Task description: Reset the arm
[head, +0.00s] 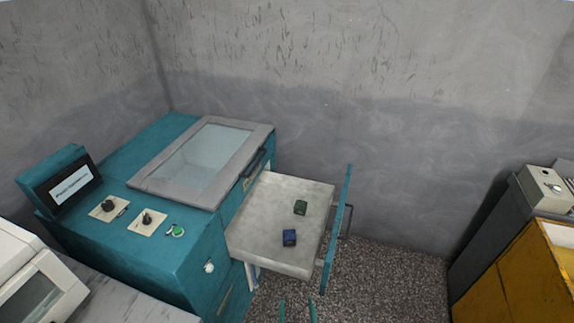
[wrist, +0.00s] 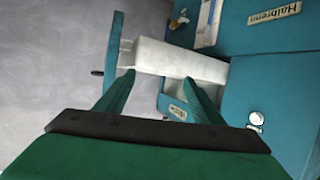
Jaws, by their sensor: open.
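My gripper (wrist: 157,84) shows in the wrist view with its two green fingers apart and nothing between them. In the head view only the tips of my gripper (head: 298,311) show at the bottom edge, in front of the pulled-out drawer (head: 262,238). The wrist view shows the drawer (wrist: 180,62) beyond the fingertips. The rest of my arm is out of the head view.
The machine has a glazed lid (head: 200,160), knobs and a small screen (head: 70,186). A yellow cabinet (head: 515,275) stands at right. Floor between is clear.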

